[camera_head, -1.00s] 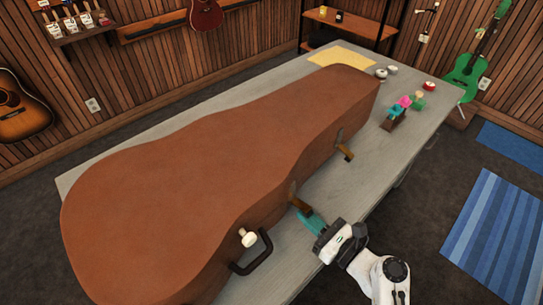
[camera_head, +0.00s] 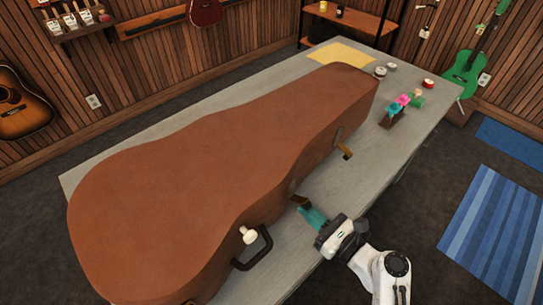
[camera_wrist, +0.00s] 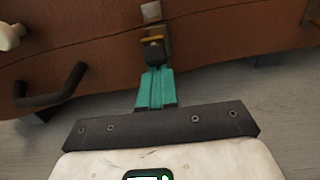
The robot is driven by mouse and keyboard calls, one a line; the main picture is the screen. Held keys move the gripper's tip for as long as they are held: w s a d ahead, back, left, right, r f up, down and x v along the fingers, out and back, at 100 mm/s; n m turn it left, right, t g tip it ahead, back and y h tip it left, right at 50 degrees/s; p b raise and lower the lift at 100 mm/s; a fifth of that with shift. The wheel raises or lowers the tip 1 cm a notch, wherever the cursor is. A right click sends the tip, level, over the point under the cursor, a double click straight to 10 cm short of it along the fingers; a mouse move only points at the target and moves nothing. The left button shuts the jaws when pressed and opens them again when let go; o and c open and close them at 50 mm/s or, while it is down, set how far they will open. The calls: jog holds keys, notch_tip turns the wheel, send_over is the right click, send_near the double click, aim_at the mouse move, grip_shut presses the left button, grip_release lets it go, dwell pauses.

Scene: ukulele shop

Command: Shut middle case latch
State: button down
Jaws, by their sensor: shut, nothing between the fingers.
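The brown guitar case (camera_head: 210,170) lies closed on the grey table. Its middle latch (camera_head: 300,201) is on the front side, with its flap sticking outward from the case. In the wrist view the latch (camera_wrist: 155,52) shows a metal plate on the case wall, with a brass bar and dark flap below it. My gripper (camera_head: 311,216) has teal fingers, pressed together and empty. Their tips (camera_wrist: 156,72) are at the flap's outer end, seemingly touching it; exact contact is unclear. A second latch (camera_head: 344,151) farther right also sticks outward.
A black handle (camera_head: 256,250) and a white knob (camera_head: 249,235) stand out from the case left of my gripper. A small rack with coloured pieces (camera_head: 398,107), round tins (camera_head: 380,72) and a yellow sheet (camera_head: 343,54) lie at the table's far end. The table front (camera_head: 385,160) is clear.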

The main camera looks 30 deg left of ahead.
jog(key=r+p+v, duration=0.2)
jog(key=p+v, duration=0.3)
jog(key=v, duration=0.5)
dwell(1.3)
jog(key=shift+r, duration=0.15)
jog(key=s+d+f+n+g+h+b, duration=0.1)
jog(key=s+d+f+n+g+h, duration=0.1)
jog(key=s+d+f+n+h, duration=0.4)
jog(key=s+d+f+n+g+h, duration=0.25)
jog(key=s+d+n, duration=0.25)
jog(key=s+n, duration=0.25)
jog(key=s+d+r+n+h, duration=0.2)
jog(key=s+d+n+h, duration=0.2)
jog(key=d, duration=0.3)
jog(key=s+d+r+n+h+b, duration=0.1)
jog(key=s+d+r+n+h, duration=0.1)
jog(key=s+d+n+h, duration=0.2)
jog(key=s+d, duration=0.3)
jog(key=d, duration=0.1)
jog(key=shift+g+h, duration=0.35)
